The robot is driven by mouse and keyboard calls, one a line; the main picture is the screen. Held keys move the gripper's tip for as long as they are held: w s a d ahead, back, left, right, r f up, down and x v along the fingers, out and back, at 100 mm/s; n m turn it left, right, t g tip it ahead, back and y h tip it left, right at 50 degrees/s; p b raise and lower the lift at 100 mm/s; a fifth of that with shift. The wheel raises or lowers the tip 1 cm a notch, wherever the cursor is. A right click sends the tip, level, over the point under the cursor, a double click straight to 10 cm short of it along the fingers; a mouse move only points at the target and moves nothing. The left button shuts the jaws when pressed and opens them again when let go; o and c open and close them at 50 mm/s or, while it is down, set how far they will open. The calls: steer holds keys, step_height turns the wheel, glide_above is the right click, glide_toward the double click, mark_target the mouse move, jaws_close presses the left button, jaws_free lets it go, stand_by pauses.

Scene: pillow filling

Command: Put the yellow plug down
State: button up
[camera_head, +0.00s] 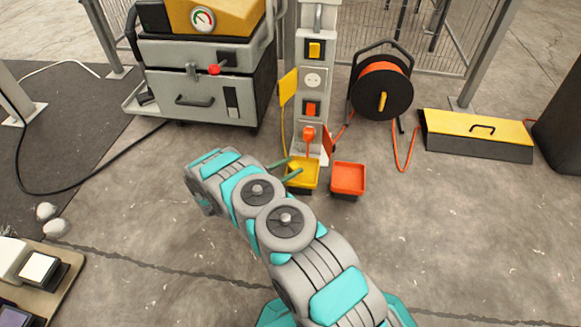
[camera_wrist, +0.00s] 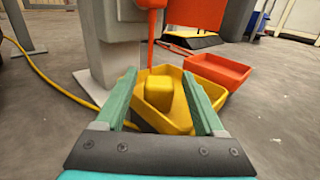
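The yellow plug (camera_wrist: 160,95) is a blocky piece lying in the yellow tray (camera_wrist: 150,122) in the wrist view. The yellow tray also shows in the head view (camera_head: 304,177), at the foot of the socket post. My gripper (camera_wrist: 160,78) is open, with its two green fingers over the tray on either side of the plug. Gaps show between the fingers and the plug. In the head view my gripper (camera_head: 291,168) reaches the tray from the left, and the plug cannot be made out there.
The orange tray (camera_head: 348,179) stands just right of the yellow one. The grey socket post (camera_head: 315,50) rises behind, with an orange plug (camera_head: 308,133) in it. A yellow cable (camera_wrist: 60,88) runs on the floor at left. A cable reel (camera_head: 381,88) stands at back right.

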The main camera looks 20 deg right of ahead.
steer(key=shift+o, duration=0.2)
steer(key=shift+r, duration=0.2)
steer(key=s+a+r+p, duration=0.1)
steer(key=s+a+p, duration=0.1)
steer(key=a, duration=1)
steer(key=s+d+r+m+g+y, duration=0.25)
steer(key=s+r+m, duration=0.2)
steer(key=r, duration=0.45)
steer(key=s+d+r+m+g+y, duration=0.2)
steer(key=s+d+r+m+g, duration=0.15)
steer(key=s+r, duration=0.4)
steer(key=s+d+r+m+g+y, duration=0.2)
steer(key=s+d+r+m+g, duration=0.15)
steer(key=r, duration=0.65)
steer(key=s+a+r+m+t+y, duration=0.1)
steer(key=s+a+r+m+y, duration=0.1)
steer(key=s, duration=0.6)
steer(key=s+a+r+m+t+y, duration=0.2)
steer(key=s+a+r+m+y, duration=0.1)
steer(key=s+a+y, duration=0.2)
steer(key=s+a+r+m+t+y, duration=0.1)
steer(key=s+a+r+m+y, duration=0.2)
steer(key=s, duration=1)
steer(key=a+y, duration=0.1)
steer(key=a, duration=0.2)
steer(key=shift+s+a+m, duration=0.2)
steer(key=shift+a+m, duration=0.05)
steer(key=shift+m, duration=0.1)
